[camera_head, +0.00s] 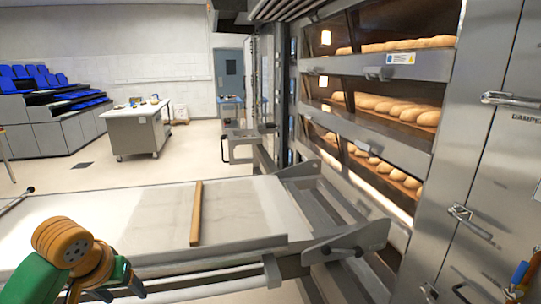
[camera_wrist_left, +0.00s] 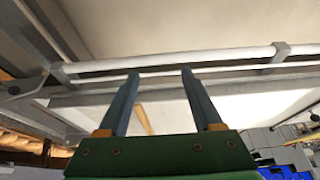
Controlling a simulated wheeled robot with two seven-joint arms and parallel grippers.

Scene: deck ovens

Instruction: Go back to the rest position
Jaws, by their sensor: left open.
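My left arm (camera_head: 62,243), green with orange joints, comes in at the lower left of the head view. My left gripper (camera_head: 120,290) is low beside the near edge of the loader table, partly cut off by the frame. In the left wrist view my left gripper (camera_wrist_left: 160,75) shows two dark, parallel fingers spread apart with nothing between them. A metal rail and pale panel lie beyond the fingertips; I cannot tell whether they touch. My right gripper is not in view.
The loader table (camera_head: 90,220) has a wooden bar (camera_head: 196,213) across it. The deck oven (camera_head: 420,65) with loaves (camera_head: 400,107) stands at the right. A work table (camera_head: 140,112) and blue seats (camera_head: 35,75) stand farther back. Open floor (camera_head: 190,150) lies between.

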